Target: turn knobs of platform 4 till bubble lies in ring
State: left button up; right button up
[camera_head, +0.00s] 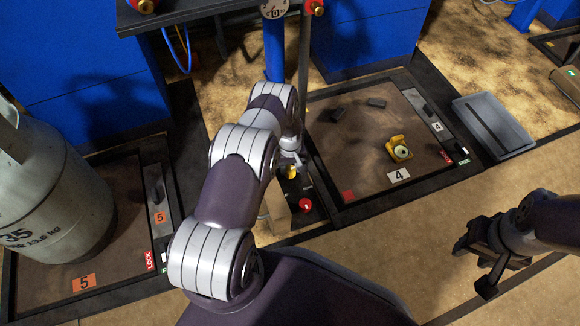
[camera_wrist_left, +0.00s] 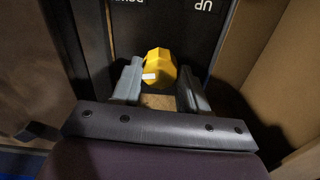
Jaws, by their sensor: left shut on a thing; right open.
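Platform 4 (camera_head: 365,110) is a brown plate in a dark frame, right of centre in the head view. A yellow bubble level (camera_head: 399,149) with a round pale face sits on it; its bubble and ring are too small to tell apart. My left gripper (camera_head: 291,167) is shut on a yellow knob (camera_wrist_left: 158,64) on a dark panel left of the platform. The knob sits between both fingers in the left wrist view and partly shows in the head view. A red knob (camera_head: 306,205) stands just in front of it. My right gripper (camera_head: 474,266) is open and empty over the floor at right.
Platform 5 (camera_head: 120,262) carries a large grey gas cylinder (camera_head: 52,190) at left. A grey tray (camera_head: 493,125) lies right of platform 4. Dark small blocks (camera_head: 376,103) lie on platform 4. A blue post and dial (camera_head: 274,10) rise behind my left arm.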

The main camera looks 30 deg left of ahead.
aim_at(290, 170)
dwell(0.4)
pick_arm(q)
jog(key=o, duration=1.1)
jog(key=shift+c, duration=0.2)
notch_tip(290, 170, up, 13)
jog(key=p, duration=0.8)
jog(key=shift+f, duration=0.15)
